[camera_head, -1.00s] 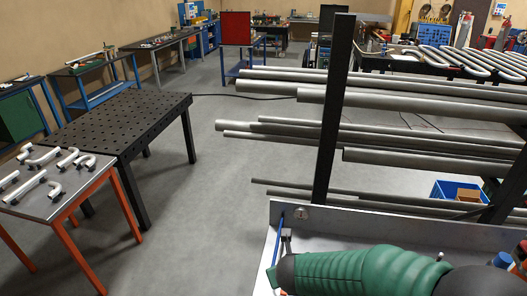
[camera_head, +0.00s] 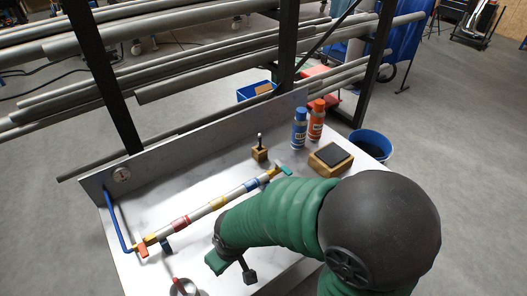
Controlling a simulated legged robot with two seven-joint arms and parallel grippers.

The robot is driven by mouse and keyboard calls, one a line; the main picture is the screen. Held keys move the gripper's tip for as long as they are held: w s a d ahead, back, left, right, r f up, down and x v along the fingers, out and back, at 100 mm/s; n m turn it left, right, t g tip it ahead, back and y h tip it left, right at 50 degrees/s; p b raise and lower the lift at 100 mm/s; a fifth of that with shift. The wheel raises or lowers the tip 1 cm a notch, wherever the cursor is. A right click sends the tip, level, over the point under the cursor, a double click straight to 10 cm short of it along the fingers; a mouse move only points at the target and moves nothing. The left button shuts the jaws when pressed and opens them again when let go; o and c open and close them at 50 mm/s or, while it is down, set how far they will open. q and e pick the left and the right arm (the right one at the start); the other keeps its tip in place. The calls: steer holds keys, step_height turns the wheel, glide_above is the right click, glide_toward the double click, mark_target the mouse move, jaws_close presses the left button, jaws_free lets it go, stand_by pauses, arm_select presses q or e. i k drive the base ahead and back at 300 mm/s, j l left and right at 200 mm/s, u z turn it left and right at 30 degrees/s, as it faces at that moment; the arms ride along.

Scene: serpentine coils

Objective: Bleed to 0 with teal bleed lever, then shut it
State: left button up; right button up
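A straight pipe run (camera_head: 210,207) with yellow, red and blue bands lies across the white bench. A small teal lever (camera_head: 285,170) is at its right end, by a yellow-orange fitting. An orange handle (camera_head: 142,250) and a dark blue handle (camera_head: 166,245) are at its left end. My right arm, green-sleeved, reaches in from the lower right. Its gripper (camera_head: 232,267) is low in front of the pipe, apart from the teal lever; its opening is unclear. My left gripper is not in view.
A blue bottle (camera_head: 299,128), an orange bottle (camera_head: 316,119), a wooden block with a dark top (camera_head: 331,158) and a small wooden holder (camera_head: 260,150) stand behind the pipe. A red-rimmed round object (camera_head: 184,287) is at the front. A pipe rack stands behind the bench.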

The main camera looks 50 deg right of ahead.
mark_target(288, 172)
steer(key=k+j+z, duration=0.1)
steer(key=z, duration=1.35)
steer(key=i+z, duration=0.2)
steer(key=i+l+u, duration=0.1)
steer(key=l, duration=0.15)
